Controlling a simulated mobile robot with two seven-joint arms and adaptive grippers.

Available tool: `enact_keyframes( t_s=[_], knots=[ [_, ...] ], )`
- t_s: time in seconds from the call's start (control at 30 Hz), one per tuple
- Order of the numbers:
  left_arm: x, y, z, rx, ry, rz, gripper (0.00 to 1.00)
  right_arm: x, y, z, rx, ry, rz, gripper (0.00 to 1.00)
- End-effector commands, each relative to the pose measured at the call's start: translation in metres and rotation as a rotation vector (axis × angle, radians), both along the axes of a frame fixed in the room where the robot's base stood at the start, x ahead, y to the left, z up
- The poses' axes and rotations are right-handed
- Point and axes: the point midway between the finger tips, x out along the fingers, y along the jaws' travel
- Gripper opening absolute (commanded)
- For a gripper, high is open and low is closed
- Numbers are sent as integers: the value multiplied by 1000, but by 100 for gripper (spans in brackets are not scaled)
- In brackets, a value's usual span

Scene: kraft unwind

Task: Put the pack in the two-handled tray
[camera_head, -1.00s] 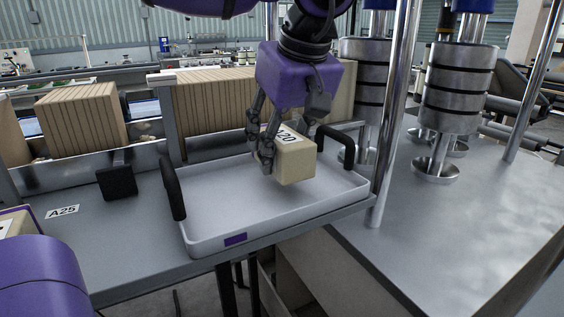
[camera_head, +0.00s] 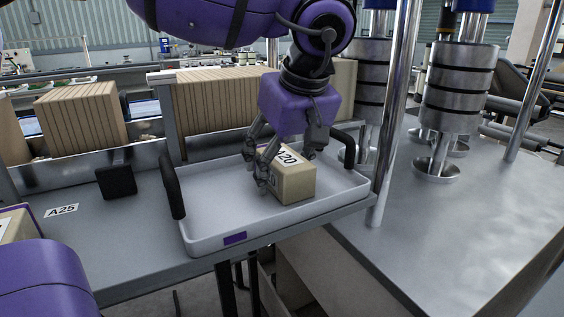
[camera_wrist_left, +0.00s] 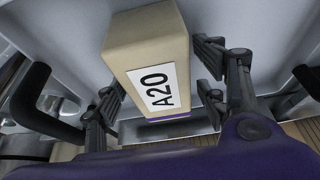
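The pack (camera_head: 296,184) is a tan box with a white A20 label. It sits on the floor of the white two-handled tray (camera_head: 215,234), towards its right side. The tray has black handles at its left and right ends. My left gripper (camera_head: 288,162) is over the pack with its fingers spread on either side. In the left wrist view, the pack (camera_wrist_left: 150,45) lies between the open fingers (camera_wrist_left: 158,82), with a small gap at the right; contact on the left is unclear. My right gripper is not in view.
The tray rests on a grey bench (camera_head: 120,240) with an A25 label (camera_head: 62,211). Rows of tan packs (camera_head: 82,118) stand behind a metal rail. A chrome post (camera_head: 392,130) rises close to the tray's right side, with metal cylinders (camera_head: 457,90) beyond.

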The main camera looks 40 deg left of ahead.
Motion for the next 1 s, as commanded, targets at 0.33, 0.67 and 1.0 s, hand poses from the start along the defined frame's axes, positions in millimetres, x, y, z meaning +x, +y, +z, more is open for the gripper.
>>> enact_keyframes(
  t_s=[0.33,0.67,1.0],
  knots=[
    [0,-3,12,0,-3,0,65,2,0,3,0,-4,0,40],
    [-10,-27,75,1,-4,1,65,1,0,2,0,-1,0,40],
    [-17,-42,113,0,1,0,65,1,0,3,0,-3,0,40]
  ],
)
